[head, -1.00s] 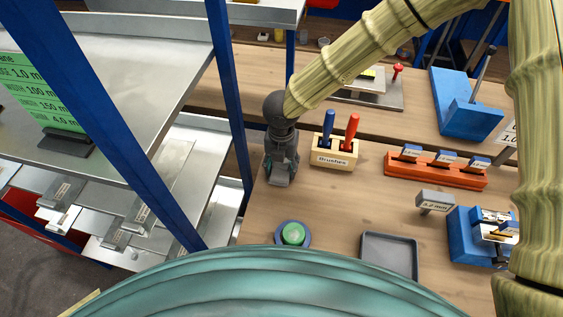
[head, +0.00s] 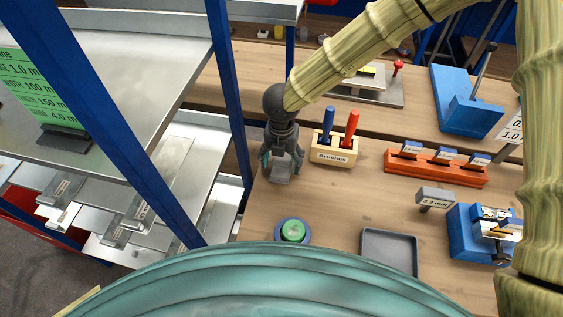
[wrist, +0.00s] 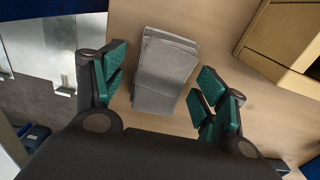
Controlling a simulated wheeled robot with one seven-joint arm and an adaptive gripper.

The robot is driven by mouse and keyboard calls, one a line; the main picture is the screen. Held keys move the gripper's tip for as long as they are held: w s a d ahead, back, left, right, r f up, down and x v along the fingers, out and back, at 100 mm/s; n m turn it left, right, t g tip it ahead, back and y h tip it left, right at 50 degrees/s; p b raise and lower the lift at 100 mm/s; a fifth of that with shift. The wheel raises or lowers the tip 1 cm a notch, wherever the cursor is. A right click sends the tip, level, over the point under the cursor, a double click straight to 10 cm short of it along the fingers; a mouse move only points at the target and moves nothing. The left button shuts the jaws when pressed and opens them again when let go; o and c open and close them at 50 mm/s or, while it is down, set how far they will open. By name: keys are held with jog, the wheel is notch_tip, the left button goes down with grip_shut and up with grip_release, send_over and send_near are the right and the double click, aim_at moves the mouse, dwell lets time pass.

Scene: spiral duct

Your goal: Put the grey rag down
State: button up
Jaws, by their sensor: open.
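The grey rag (wrist: 165,72) lies on the wooden bench between my fingers in the wrist view, looking like a folded stack. In the head view the rag (head: 281,171) shows below my gripper (head: 281,160), near the bench's left edge. My gripper (wrist: 158,98) is open, with a teal-padded finger on either side of the rag.
The wooden brushes box (head: 334,149) stands just right of my gripper and also shows in the wrist view (wrist: 285,40). A blue shelf post (head: 229,90) is close on the left. A green button (head: 293,231) and grey tray (head: 389,250) lie nearer me.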

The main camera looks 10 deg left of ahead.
aim_at(282, 163)
notch_tip(282, 163, up, 11)
jog(key=b, duration=0.2)
dwell(0.5)
jog(key=shift+s, duration=0.1)
